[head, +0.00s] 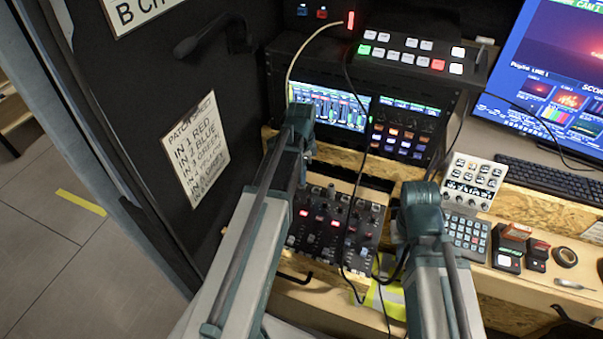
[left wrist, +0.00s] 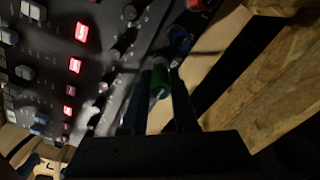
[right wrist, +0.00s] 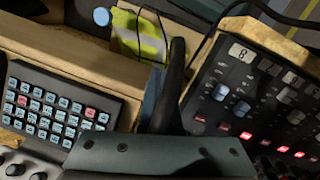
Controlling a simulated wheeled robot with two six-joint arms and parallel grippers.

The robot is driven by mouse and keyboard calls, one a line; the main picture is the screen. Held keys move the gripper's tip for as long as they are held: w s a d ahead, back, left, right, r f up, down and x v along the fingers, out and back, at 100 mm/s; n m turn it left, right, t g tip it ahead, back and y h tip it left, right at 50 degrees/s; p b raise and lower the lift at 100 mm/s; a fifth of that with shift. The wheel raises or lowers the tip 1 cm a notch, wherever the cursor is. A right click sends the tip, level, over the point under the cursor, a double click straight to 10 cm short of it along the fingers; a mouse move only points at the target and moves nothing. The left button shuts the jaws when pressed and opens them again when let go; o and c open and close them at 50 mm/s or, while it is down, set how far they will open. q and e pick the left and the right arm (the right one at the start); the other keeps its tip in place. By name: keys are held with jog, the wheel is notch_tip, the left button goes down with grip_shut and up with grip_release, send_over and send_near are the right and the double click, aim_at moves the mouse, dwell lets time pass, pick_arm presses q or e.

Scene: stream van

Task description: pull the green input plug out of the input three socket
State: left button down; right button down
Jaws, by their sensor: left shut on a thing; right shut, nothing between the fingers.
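The green input plug (left wrist: 161,80) shows in the left wrist view, beside the edge of the audio mixer (left wrist: 60,50). My left gripper (left wrist: 158,92) is shut on it, one dark finger on each side. The input three socket is hidden, so I cannot tell whether the plug is seated. A blue plug (left wrist: 180,40) and a red plug (left wrist: 200,4) sit just beyond it. In the head view my left arm covers the plugs. My right gripper (right wrist: 175,62) is shut and empty, above the bench between the mixer (right wrist: 255,90) and a button keypad (right wrist: 50,105).
A patch sheet (head: 196,150) hangs on the dark wall at left. A video switcher (head: 410,55), a screen (head: 540,80) and a keyboard (head: 550,180) stand at the back and right. Loose black cables cross near the mixer. A yellow cloth (right wrist: 140,35) lies by the bench edge.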

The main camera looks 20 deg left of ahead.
pick_arm(q)
jog(key=shift+r, duration=0.15)
jog(key=shift+r+p, duration=1.35)
jog(key=shift+p, duration=0.15)
jog(key=shift+r, duration=0.1)
